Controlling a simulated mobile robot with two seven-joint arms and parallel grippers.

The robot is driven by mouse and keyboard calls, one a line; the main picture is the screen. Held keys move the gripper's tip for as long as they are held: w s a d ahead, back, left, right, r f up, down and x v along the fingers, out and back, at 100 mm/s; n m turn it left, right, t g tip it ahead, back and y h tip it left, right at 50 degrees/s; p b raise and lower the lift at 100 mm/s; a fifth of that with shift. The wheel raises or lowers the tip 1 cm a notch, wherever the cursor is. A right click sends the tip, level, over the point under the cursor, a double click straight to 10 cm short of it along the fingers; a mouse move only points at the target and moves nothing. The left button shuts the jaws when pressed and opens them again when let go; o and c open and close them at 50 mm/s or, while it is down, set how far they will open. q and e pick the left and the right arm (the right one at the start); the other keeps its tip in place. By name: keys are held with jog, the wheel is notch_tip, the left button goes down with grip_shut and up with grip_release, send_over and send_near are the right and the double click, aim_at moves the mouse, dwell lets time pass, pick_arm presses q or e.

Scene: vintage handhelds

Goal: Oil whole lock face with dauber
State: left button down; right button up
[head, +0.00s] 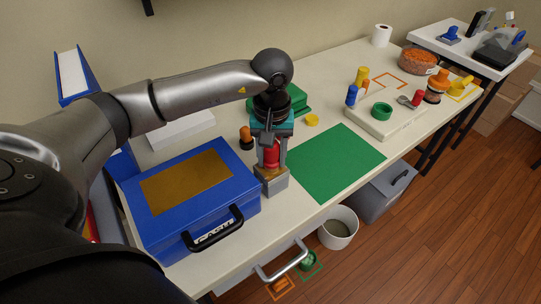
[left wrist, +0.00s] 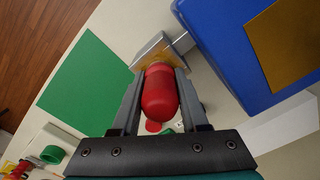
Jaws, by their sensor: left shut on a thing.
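My left gripper (head: 270,170) is shut on a red dauber (left wrist: 160,92), with one finger on each side of its rounded handle. It also shows red between the fingers in the head view (head: 270,155). The dauber's tan end points at a grey metal block (left wrist: 152,50), which seems to be the lock. This block (head: 273,183) stands at the right side of a blue cash box (head: 165,225). Whether the tan end touches the block I cannot tell, as the dauber and fingers hide part of it. My right gripper is not in view.
A green mat (head: 335,162) lies right of the block. An orange-topped bottle (head: 246,136) stands behind the box. A pale board (head: 385,125) holds small coloured items farther right.

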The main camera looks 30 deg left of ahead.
pick_arm(q)
jog(key=shift+w+d+b, duration=0.35)
jog(key=shift+w, duration=0.4)
jog(key=shift+a, duration=0.1)
jog(key=shift+s+a, duration=0.3)
jog(key=shift+s, duration=0.5)
jog(key=shift+s+a, duration=0.3)
jog(key=shift+s, duration=0.5)
jog(key=shift+w, duration=0.15)
jog(key=shift+w+d+b, duration=0.35)
jog(key=shift+w+b, duration=0.05)
jog(key=shift+w, duration=0.35)
jog(key=shift+w+d+b, duration=0.35)
jog(key=shift+w, duration=0.35)
